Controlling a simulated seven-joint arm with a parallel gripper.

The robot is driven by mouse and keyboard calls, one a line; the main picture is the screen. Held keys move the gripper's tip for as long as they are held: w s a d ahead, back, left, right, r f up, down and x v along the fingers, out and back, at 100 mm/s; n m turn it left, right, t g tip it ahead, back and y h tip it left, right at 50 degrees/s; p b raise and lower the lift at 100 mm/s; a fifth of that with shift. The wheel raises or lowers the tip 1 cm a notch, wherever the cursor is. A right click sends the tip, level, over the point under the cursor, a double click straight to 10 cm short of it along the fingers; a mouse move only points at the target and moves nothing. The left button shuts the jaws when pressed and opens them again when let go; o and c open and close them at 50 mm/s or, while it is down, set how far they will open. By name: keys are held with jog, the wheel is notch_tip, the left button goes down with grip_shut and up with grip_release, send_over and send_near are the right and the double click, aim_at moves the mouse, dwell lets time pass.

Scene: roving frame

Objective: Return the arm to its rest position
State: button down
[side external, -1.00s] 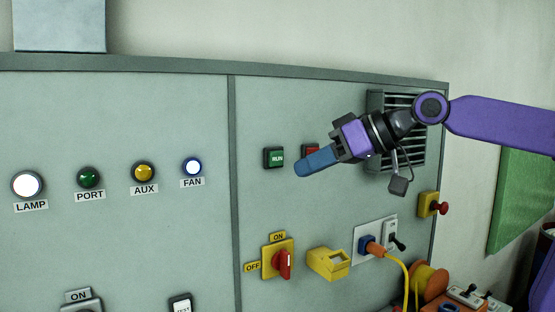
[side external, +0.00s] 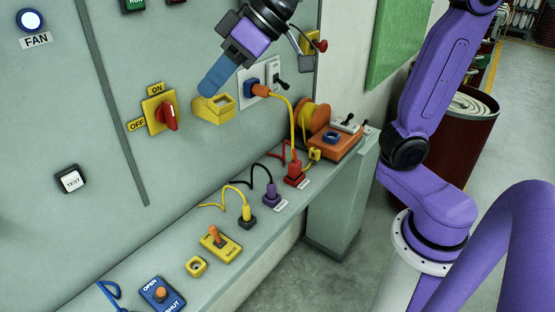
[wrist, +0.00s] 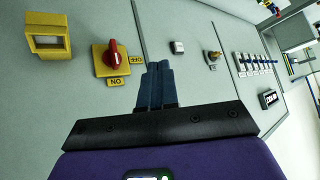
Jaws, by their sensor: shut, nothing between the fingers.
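My purple arm (side external: 435,90) rises from its round white-rimmed base at the right and reaches left towards the grey panel (side external: 90,130). My gripper (side external: 208,86) has blue fingers closed together with nothing between them. It points down and left in front of the panel, its tips appearing just above the yellow open-fronted box (side external: 222,112). In the wrist view, the shut fingers (wrist: 157,66) point at bare panel beside the red rotary knob (wrist: 115,54). I cannot tell the exact gap to the panel.
The red knob on its yellow plate (side external: 152,105) and an orange plug (side external: 261,91) with yellow cable flank the box. A ledge below carries a red plug block (side external: 294,175), an orange-lever switch (side external: 214,234) and an orange cable-reel box (side external: 335,142). Floor is clear near the base.

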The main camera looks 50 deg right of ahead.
jog(key=s+d+f+n+g+h, duration=0.2)
jog(key=s+d+f, duration=0.4)
jog(key=s+f, duration=0.4)
jog(key=s+d+f+n+g+h, duration=0.3)
jog(key=s+d+f, duration=0.4)
jog(key=s+f, duration=0.3)
jog(key=shift+s+d+g+h, duration=0.2)
jog(key=shift+s+g+h, duration=0.15)
jog(key=shift+g+h, duration=0.05)
jog(key=shift+r, duration=0.1)
dwell(1.0)
